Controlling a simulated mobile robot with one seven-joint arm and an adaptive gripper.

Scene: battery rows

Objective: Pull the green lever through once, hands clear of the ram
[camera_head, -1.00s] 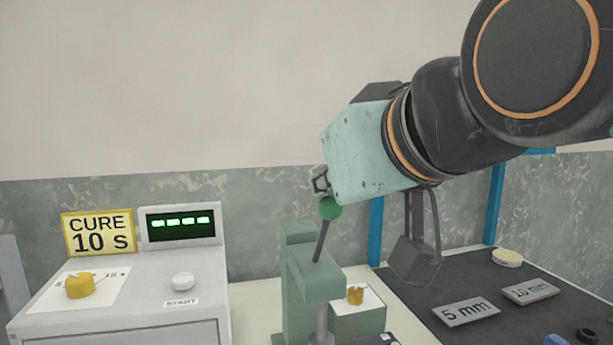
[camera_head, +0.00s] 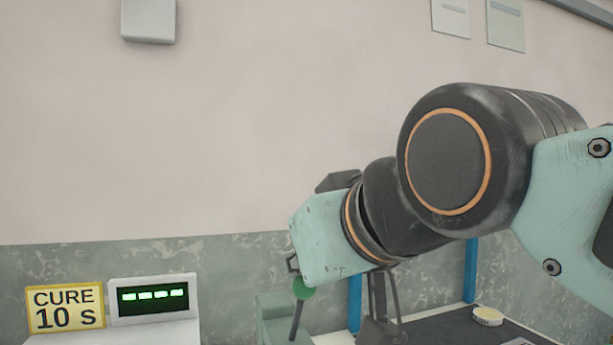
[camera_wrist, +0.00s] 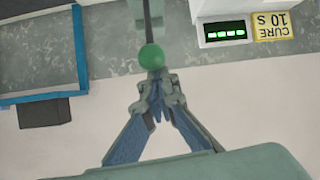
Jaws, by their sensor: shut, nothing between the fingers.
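The green lever shows as a green ball knob (camera_head: 304,288) on a thin dark rod, leaning slightly, above the pale green press body (camera_head: 273,317). In the wrist view the green knob (camera_wrist: 151,57) lies just beyond my fingertips, with its rod running up out of the picture. My gripper (camera_wrist: 157,88) is shut with nothing between its fingers; its tips are at or very near the knob, and I cannot tell whether they touch. In the head view, only a small part of the fingers shows beside the knob. The ram is out of view.
A yellow "CURE 10 S" sign (camera_head: 65,307) and a lit green display (camera_head: 152,295) stand at the lower left. A blue frame (camera_head: 470,268) and a dark mat (camera_head: 455,330) with a round pale disc (camera_head: 488,317) are at right.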

